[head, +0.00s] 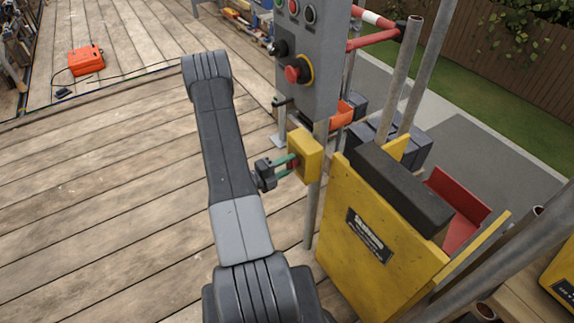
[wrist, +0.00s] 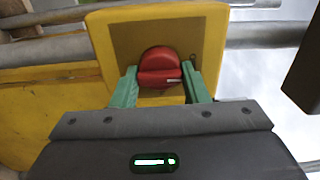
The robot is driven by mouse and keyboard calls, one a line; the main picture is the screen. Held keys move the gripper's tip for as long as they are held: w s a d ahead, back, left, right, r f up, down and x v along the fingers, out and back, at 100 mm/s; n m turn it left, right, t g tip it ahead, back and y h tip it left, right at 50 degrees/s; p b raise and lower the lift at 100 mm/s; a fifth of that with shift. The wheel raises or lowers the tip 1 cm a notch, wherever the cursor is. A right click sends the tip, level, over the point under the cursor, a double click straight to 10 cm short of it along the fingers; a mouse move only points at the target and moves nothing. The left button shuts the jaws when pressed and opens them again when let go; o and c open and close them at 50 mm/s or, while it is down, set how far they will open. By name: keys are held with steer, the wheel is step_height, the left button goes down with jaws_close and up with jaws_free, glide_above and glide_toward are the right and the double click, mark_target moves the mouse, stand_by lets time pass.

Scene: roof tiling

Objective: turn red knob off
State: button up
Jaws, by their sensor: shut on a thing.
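The red knob (wrist: 160,67) sits on the face of a yellow box (wrist: 210,40), which also shows in the head view (head: 306,156) fixed to a grey post. The knob has a raised grip bar with a small white mark at its right end; the bar lies about level in the wrist view. My gripper (wrist: 160,85) has green fingers, one on each side of the knob, and is shut on it. In the head view my gripper (head: 288,168) reaches the box from the left, and the knob is mostly hidden between the fingers.
A grey control panel (head: 313,85) with buttons and a red-and-yellow switch (head: 293,74) stands above the box. A yellow panel (head: 365,240) and metal poles are close on the right. An orange case (head: 86,61) lies on the wooden deck (head: 110,190), which is otherwise open at left.

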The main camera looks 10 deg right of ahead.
steer(key=o, duration=1)
steer(key=shift+c, duration=0.2)
steer(key=shift+a, duration=0.1)
steer(key=v, duration=1.3)
steer(key=shift+a+b, duration=0.3)
steer(key=shift+b, duration=0.05)
steer(key=shift+d, duration=0.1)
steer(key=shift+p+x, duration=0.35)
steer(key=shift+x, duration=6.4)
steer(key=shift+s, duration=0.1)
